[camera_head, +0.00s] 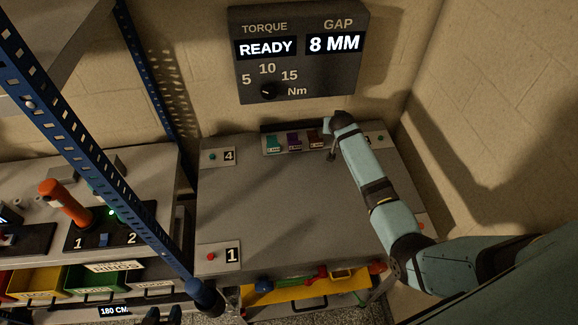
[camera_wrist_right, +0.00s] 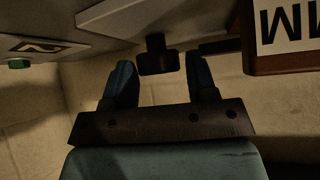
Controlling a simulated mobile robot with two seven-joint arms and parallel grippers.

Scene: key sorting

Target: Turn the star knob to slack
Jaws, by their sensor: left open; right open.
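In the right wrist view, a dark knob (camera_wrist_right: 157,56) stands out from a grey surface. It is probably the star knob, though its lobes cannot be made out. My right gripper (camera_wrist_right: 162,75) is open, with one finger on each side of the knob; I cannot tell whether they touch it. In the head view my right gripper (camera_head: 332,150) is at the back of the grey table (camera_head: 270,190), and my arm hides the knob there. My left gripper (camera_head: 163,316) is open and empty at the bottom edge, only its fingertips showing.
A wall panel (camera_head: 300,85) reads READY and 8 MM. Number plates 4 (camera_head: 220,156) and 1 (camera_head: 218,257) stand on the left. A blue post (camera_head: 150,95) and a yellow drawer (camera_head: 300,290) are nearby. The table's middle is clear.

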